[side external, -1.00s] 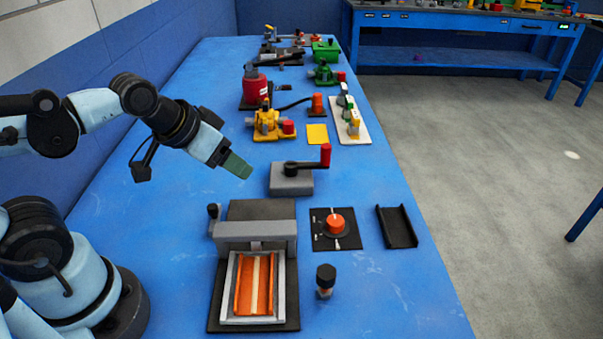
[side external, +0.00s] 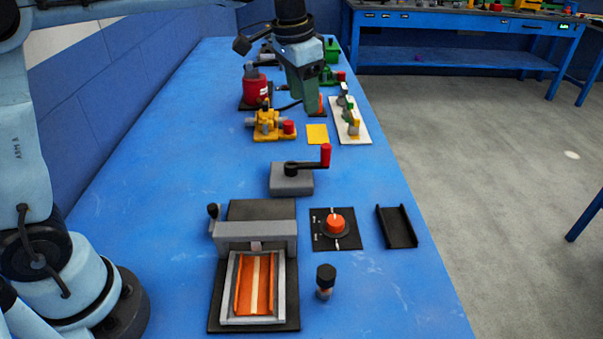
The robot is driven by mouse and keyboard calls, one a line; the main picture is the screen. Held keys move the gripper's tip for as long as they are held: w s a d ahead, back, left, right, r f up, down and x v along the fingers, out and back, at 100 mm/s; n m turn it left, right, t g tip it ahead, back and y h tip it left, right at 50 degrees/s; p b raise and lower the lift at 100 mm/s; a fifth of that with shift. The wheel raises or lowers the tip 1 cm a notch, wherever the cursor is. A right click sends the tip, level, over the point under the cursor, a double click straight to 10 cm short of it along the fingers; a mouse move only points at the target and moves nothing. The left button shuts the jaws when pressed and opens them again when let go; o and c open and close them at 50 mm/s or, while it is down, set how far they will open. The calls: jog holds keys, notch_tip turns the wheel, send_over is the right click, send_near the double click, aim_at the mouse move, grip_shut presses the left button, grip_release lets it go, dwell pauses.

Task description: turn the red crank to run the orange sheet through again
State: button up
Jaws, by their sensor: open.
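The red crank handle (side external: 325,155) stands upright at the right end of a black arm on a grey block (side external: 291,182) in the middle of the blue bench. The orange sheet (side external: 256,283) lies in the grey-framed tray of the press-like device (side external: 256,232) at the front, with a pale strip down its middle. My gripper (side external: 304,108) is open and empty, pointing down above the bench, beyond the crank and higher than it. It is apart from the crank. Its fingers overlap the view of the things behind.
A black plate with an orange knob (side external: 335,223), a black channel (side external: 398,227) and a black-capped post (side external: 325,280) stand at the front right. A yellow valve device (side external: 267,124), a yellow square (side external: 317,134) and a white switch panel (side external: 352,127) lie beyond the crank.

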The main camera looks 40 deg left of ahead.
jog(key=m+g, duration=0.2)
send_over(326, 146)
notch_tip(326, 146, down, 2)
jog(key=f, duration=0.1)
notch_tip(326, 146, down, 12)
jog(key=shift+f, duration=0.1)
dwell(0.3)
grip_shut()
